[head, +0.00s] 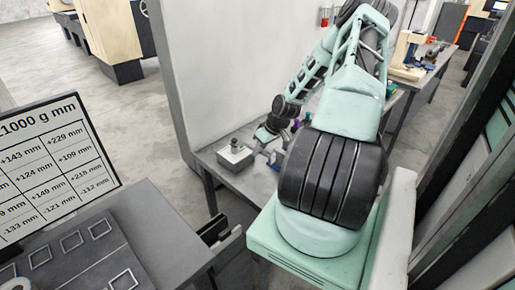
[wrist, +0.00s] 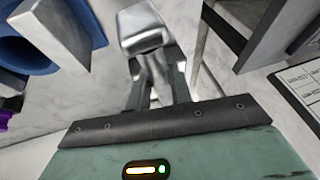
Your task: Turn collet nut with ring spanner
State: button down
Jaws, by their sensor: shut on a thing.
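My gripper (head: 268,148) is at the end of my arm over the grey workbench, small and partly hidden by the arm in the head view. In the wrist view, my gripper (wrist: 160,85) is shut on a silvery metal piece, which looks like the ring spanner (wrist: 145,30). Its wider end points away from the fingers; whether the ring shows there I cannot tell. On the bench left of the gripper is a light grey block (head: 235,160) with a small round dark-and-silver part (head: 235,144) on top, which may be the collet nut. Contact between spanner and nut cannot be made out.
The bench (head: 205,160) has a pale wall panel (head: 225,60) behind it. A blue round object (wrist: 22,52) and a grey block (wrist: 62,30) are close at left in the wrist view. A dimension board (head: 50,165) and a dark grey table (head: 150,235) stand at left.

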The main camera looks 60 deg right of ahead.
jog(key=shift+d, duration=0.35)
jog(key=shift+n, duration=0.3)
jog(key=shift+d+n+y+p, duration=0.45)
jog(key=shift+d+n, duration=0.45)
jog(key=shift+d, duration=0.25)
jog(key=shift+w+d+n+g+y, duration=0.2)
jog(key=shift+d+n+g+y, duration=0.25)
jog(key=shift+d+n, duration=0.6)
jog(key=shift+d, duration=0.1)
